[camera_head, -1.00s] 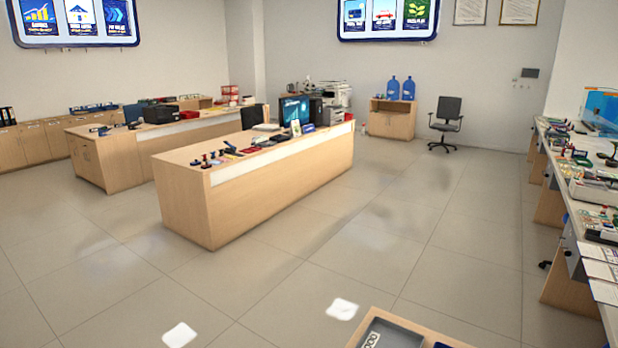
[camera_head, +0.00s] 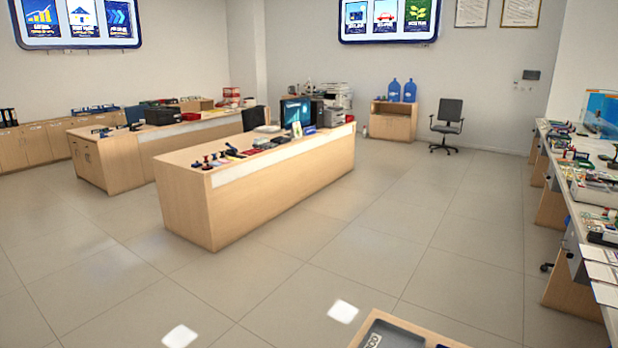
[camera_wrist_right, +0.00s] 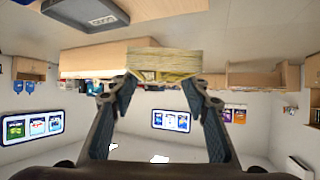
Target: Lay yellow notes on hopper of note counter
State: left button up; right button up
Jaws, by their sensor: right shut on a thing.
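A stack of pale yellow notes (camera_wrist_right: 165,62) shows in the right wrist view, which looks upside down. My right gripper (camera_wrist_right: 162,84) is shut on the stack, with one finger on each side of it. The stack is held up, apart from any counter as far as this view shows. Neither gripper shows in the head view. I cannot make out the note counter or its hopper for certain in either view.
A grey tray (camera_head: 400,334) lies on a wooden top at the bottom edge. A long counter with several items runs along the right (camera_head: 592,243). A wooden desk (camera_head: 250,203) stands mid-room, with a chair (camera_head: 447,125) behind. The tiled floor (camera_head: 390,240) between is clear.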

jog(key=s+d+r+n+g+y, duration=0.2)
jog(key=s+r+n+g+y, duration=0.1)
jog(key=r, duration=0.7)
jog(key=shift+s+d+n, duration=0.15)
jog(key=shift+s+n, duration=0.45)
jog(key=shift+n, duration=0.2)
